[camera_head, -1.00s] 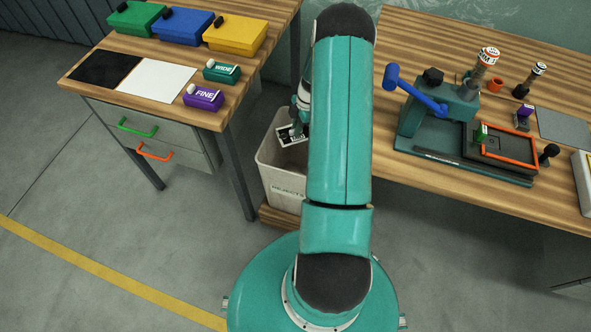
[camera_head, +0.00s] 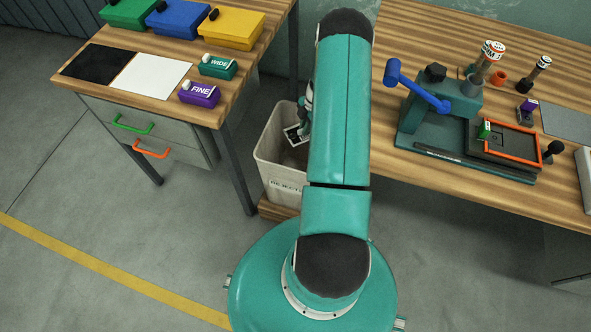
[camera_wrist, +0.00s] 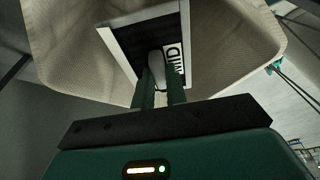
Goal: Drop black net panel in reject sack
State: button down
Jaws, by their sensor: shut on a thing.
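The black net panel (camera_wrist: 133,54), with a pale frame and a white label reading "WID…", is held in my gripper (camera_wrist: 160,85), whose fingers are shut on its near edge. In the wrist view the panel lies in front of the sack's mouth. In the head view the panel (camera_head: 292,135) shows small at the sack's opening, tilted. My arm hides the sack's right side and much of the gripper. I cannot tell how deep the panel hangs in the opening.
The left table carries green, blue and yellow boxes (camera_head: 231,28), a black mat, a white mat (camera_head: 150,77), and WIDE and FINE blocks (camera_head: 200,94). The right table holds a teal press (camera_head: 440,110) with an orange-framed tray. A table leg (camera_head: 236,172) stands close left of the sack.

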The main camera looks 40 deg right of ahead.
jog(key=shift+w+f, duration=0.1)
jog(key=shift+f, duration=0.2)
jog(key=c, duration=1.3)
grip_release()
jog(key=shift+c, duration=0.2)
jog(key=v, duration=1.4)
jog(key=shift+f, duration=0.1)
